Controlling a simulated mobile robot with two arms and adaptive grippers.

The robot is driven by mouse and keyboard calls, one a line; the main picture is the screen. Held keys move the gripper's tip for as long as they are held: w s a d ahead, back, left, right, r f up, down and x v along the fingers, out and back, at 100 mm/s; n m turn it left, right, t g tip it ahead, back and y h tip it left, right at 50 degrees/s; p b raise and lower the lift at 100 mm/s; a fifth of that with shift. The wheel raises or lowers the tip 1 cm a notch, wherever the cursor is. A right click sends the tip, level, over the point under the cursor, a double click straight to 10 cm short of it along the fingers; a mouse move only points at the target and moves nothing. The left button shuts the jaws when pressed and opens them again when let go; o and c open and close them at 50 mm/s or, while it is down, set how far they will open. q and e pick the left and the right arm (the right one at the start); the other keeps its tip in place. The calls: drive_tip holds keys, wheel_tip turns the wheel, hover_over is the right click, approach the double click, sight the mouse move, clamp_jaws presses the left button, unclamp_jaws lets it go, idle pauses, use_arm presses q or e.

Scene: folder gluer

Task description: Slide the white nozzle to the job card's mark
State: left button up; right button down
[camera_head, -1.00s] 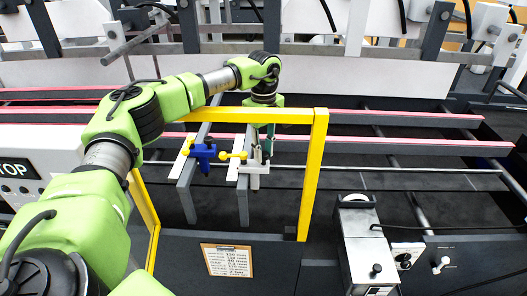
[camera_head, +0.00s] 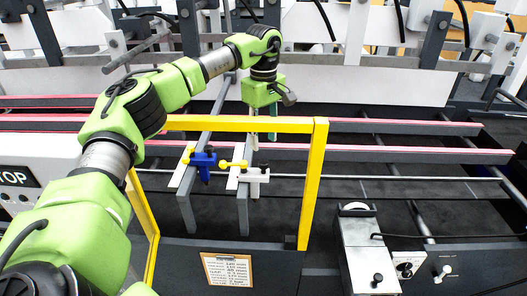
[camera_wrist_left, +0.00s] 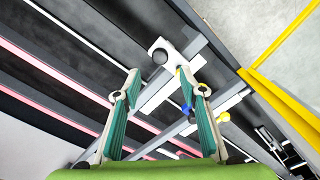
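The white nozzle (camera_head: 256,176) sits on the right one of two grey bars, beyond the yellow frame. It has a yellow knob on its left side. In the left wrist view the white nozzle (camera_wrist_left: 190,46) lies ahead of the fingertips. The blue nozzle (camera_head: 203,160) sits on the left bar; it also shows in the left wrist view (camera_wrist_left: 186,108). My left gripper (camera_head: 262,136) hangs above and behind the white nozzle, pointing down. Its green-padded fingers are apart and empty in the left wrist view (camera_wrist_left: 158,78). The job card (camera_head: 227,269) is on the front panel; its lines are too small to read surely.
A yellow guard frame (camera_head: 313,190) stands in front of the bars and nozzles. A thin steel rod (camera_head: 400,178) runs crosswise near the nozzles. Red-topped rails (camera_head: 400,153) run behind. A grey metal unit (camera_head: 367,255) stands at the front right.

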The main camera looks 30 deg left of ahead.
use_arm(q)
wheel_tip(320, 180, up, 4)
drive_tip(key=shift+f, duration=0.1)
idle(0.6)
